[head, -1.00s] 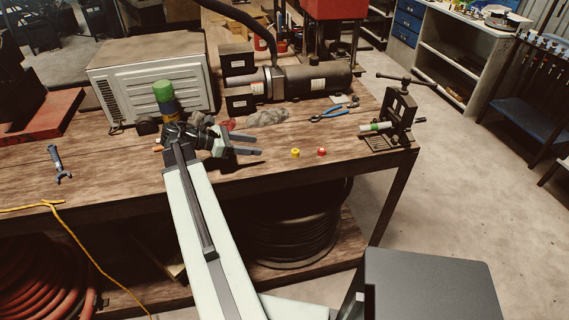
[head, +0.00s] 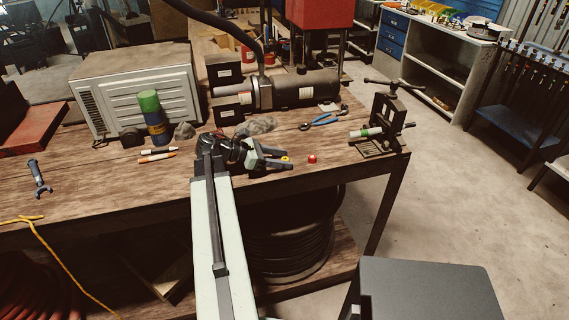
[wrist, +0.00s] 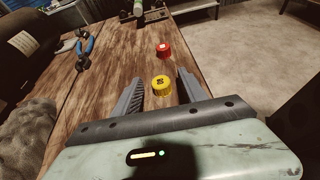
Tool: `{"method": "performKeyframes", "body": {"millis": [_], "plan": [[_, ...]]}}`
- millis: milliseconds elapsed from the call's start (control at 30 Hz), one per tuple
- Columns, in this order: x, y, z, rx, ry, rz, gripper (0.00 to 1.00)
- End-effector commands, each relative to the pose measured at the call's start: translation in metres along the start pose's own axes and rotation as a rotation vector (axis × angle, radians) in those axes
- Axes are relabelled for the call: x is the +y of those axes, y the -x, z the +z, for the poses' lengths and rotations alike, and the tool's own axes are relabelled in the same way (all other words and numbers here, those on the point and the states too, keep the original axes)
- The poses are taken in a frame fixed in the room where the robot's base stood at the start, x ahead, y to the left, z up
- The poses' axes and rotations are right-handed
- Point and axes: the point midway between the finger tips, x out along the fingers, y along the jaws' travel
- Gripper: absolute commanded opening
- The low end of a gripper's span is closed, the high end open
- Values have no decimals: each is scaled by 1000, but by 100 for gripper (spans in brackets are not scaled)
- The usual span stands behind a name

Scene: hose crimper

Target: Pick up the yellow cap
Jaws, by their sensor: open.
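The yellow cap (wrist: 161,85) stands on the wooden workbench in the wrist view, between the tips of my open gripper (wrist: 160,88). The jaws lie one on each side of it, and I see no contact. In the head view the yellow cap (head: 285,158) is mostly hidden behind my gripper (head: 281,159), with only its top showing. A red cap (wrist: 164,50) stands just beyond the yellow cap in the wrist view. It also shows right of my gripper in the head view (head: 312,159).
Blue-handled pliers (head: 324,122) lie farther back on the bench (head: 100,185). A vise (head: 385,120) holding a green-and-white piece stands at the right end. A grey rag (head: 257,126) lies behind my gripper. A blue can with a green top (head: 155,122) stands to the left.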

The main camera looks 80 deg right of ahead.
Motion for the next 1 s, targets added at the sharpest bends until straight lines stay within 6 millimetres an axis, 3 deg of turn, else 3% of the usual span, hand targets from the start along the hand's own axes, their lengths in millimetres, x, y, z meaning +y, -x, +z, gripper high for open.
{"method": "performKeyframes", "body": {"millis": [200,400,767,1000], "plan": [[0,-2,0,0,1,1,50],[0,-2,0,0,1,1,0],[0,0,6,0,1,1,0],[0,16,42,0,1,2,0]]}}
